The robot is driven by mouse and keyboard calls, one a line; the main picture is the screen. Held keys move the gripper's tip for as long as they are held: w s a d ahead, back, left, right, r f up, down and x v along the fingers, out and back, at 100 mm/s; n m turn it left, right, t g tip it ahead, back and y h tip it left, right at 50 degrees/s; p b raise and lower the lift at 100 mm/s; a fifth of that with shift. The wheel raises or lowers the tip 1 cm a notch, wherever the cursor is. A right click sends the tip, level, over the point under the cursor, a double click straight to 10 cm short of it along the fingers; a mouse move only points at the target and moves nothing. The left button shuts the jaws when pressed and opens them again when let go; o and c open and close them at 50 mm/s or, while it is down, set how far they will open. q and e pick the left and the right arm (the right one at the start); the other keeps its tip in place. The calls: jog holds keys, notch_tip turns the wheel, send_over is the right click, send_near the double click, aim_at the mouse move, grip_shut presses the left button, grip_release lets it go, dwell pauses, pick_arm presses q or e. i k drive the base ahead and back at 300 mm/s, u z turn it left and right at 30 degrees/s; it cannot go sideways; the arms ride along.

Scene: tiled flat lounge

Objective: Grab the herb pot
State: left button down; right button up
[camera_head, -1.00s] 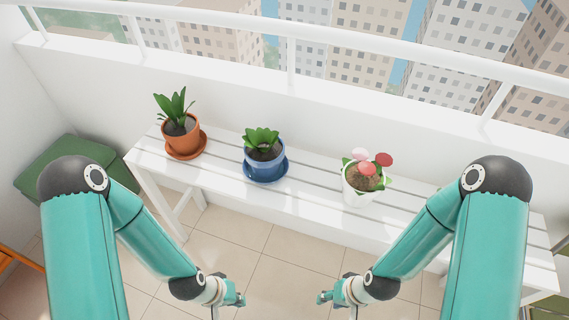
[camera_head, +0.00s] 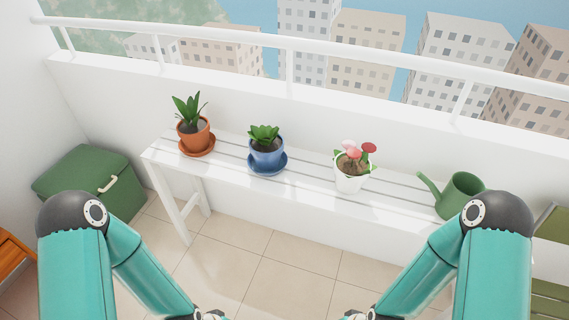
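Three potted plants stand in a row on a white slatted bench. The blue pot (camera_head: 267,155) in the middle holds a low, leafy green plant and sits on a blue saucer (camera_head: 268,169). The terracotta pot (camera_head: 194,139) at the left holds a long-leaved plant and sits on an orange saucer (camera_head: 197,151). The white pot (camera_head: 350,181) at the right holds pink and red flowers. The blue one looks most like a herb pot, but I cannot be sure. Both my arms reach down to the bottom edge, well short of the bench. My grippers are below the picture.
The white bench (camera_head: 217,167) runs along the balcony wall under a white railing (camera_head: 290,48). A green watering can (camera_head: 459,192) stands at its right. A green lidded box (camera_head: 92,182) is at the left. Tiled floor (camera_head: 262,270) in front is clear.

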aim_at(266, 146)
jog(key=u, duration=0.4)
jog(key=i, duration=1.2)
jog(key=u, duration=0.15)
